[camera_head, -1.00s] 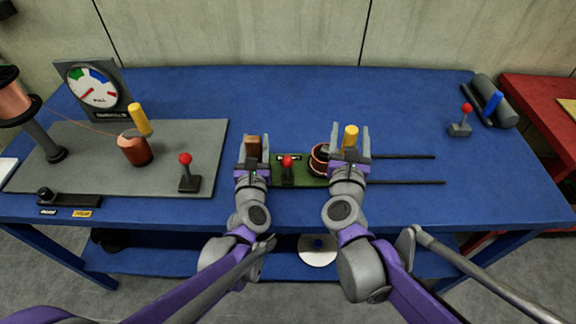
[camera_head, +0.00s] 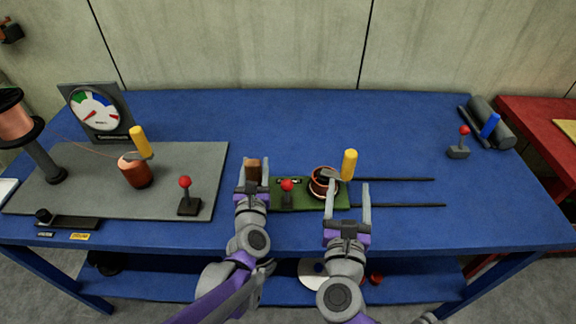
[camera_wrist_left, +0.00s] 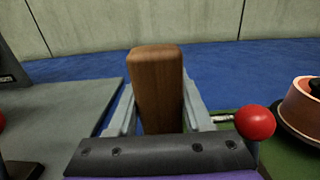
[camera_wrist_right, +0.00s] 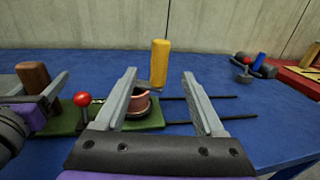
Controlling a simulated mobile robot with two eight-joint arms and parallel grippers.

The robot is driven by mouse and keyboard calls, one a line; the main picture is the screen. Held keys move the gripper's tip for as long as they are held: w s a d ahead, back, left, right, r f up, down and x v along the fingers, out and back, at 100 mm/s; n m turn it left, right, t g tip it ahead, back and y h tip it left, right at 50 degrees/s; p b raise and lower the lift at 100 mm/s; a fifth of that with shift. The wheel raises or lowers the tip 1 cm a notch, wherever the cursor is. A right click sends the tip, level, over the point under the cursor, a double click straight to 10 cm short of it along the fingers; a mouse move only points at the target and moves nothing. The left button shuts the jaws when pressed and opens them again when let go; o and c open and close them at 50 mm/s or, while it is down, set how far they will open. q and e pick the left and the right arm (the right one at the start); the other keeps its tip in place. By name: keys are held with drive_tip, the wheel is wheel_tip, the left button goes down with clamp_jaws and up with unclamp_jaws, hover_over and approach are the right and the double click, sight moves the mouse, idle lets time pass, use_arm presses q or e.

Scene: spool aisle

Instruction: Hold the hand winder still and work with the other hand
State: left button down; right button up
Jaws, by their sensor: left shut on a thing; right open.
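The hand winder has a green base (camera_head: 290,201) on the blue table. It carries a brown wooden grip (camera_wrist_left: 157,85) at its left end, a red-knobbed lever (camera_head: 287,186), a copper spool (camera_head: 322,184) and a crank with a yellow handle (camera_head: 349,164). My left gripper (camera_head: 252,172) is shut on the wooden grip; the left wrist view shows a finger on each side of it. My right gripper (camera_head: 347,204) is open and empty, on the near side of the crank. In the right wrist view the yellow handle (camera_wrist_right: 160,64) stands upright beyond the open fingers, apart from them.
At left a grey board (camera_head: 90,180) bears another copper spool (camera_head: 136,172) with a yellow crank, a red-knobbed lever (camera_head: 186,192) and a PULL dial (camera_head: 97,109). Two dark rods (camera_head: 400,180) extend right of the winder. The table's right side is mostly clear.

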idle(0.4)
use_arm(q)
drive_tip(key=shift+c, duration=1.2)
unclamp_jaws()
